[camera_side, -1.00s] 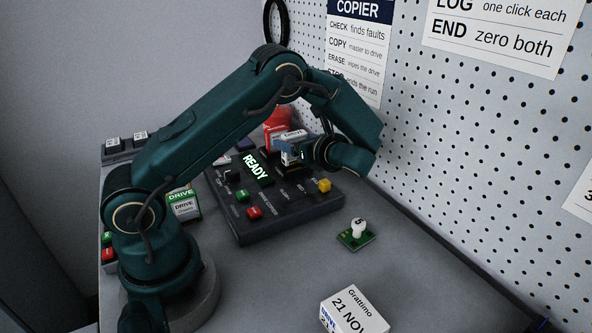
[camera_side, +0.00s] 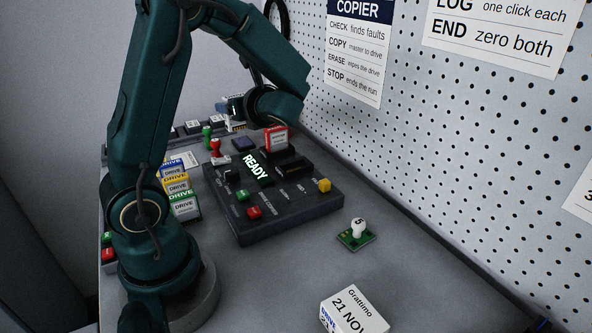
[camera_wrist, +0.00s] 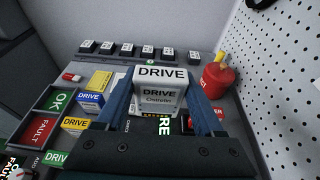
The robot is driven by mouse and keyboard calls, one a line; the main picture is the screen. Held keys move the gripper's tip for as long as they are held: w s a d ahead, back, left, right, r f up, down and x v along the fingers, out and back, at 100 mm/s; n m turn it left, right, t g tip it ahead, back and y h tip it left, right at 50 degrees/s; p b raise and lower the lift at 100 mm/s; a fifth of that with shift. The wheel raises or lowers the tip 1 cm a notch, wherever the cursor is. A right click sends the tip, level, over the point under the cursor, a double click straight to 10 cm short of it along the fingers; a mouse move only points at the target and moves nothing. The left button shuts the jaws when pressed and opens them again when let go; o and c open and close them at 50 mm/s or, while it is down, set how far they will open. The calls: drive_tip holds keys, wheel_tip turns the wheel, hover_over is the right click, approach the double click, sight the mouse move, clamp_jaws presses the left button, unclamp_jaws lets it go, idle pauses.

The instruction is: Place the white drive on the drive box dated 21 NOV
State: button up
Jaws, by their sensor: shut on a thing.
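My gripper (camera_side: 236,106) is at the back left, raised beyond the copier. It is shut on the white drive (camera_wrist: 160,88), which reads DRIVE and fills the middle of the wrist view between the two blue fingers. In the side view the drive shows only partly, below the gripper. The white box dated 21 NOV (camera_side: 350,312), also marked Grattimo, lies at the front of the bench, cut by the lower picture edge. It is far from my gripper, and nothing is seen on its visible top.
The dark copier (camera_side: 290,207) shows READY. A red drive (camera_side: 276,139) stands in its back slot; the front slot (camera_side: 294,165) looks empty. Coloured drive boxes (camera_side: 177,190) stand at left. A green board with a white knob (camera_side: 357,232) lies right of the copier. A pegboard (camera_side: 500,130) borders the bench.

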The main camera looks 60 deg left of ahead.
drive_tip(key=s+d+f+n+g+h, duration=0.3)
drive_tip(key=s+d+n+g+h, duration=0.2)
drive_tip(key=d+n+g+h, duration=0.25)
drive_tip(key=s+d+f+n+g+h, duration=0.3)
drive_tip(key=s+d+n+g+h, duration=0.3)
drive_tip(key=d+n, duration=0.25)
drive_tip(key=w+d+r+n+t+h, duration=0.2)
drive_tip(key=w+d+n+h, duration=0.2)
drive_tip(key=d+n+h, duration=0.25)
drive_tip(key=w+d+r+n+t+h, duration=0.2)
drive_tip(key=w+d+n+h, duration=0.25)
drive_tip(key=d+h, duration=0.2)
drive_tip(key=n+t+h, duration=0.2)
drive_tip(key=n+t, duration=0.2)
hover_over(355, 314)
drive_tip(key=shift+y, duration=0.25)
wheel_tip(355, 314, down, 4)
drive_tip(key=shift+f, duration=2.15)
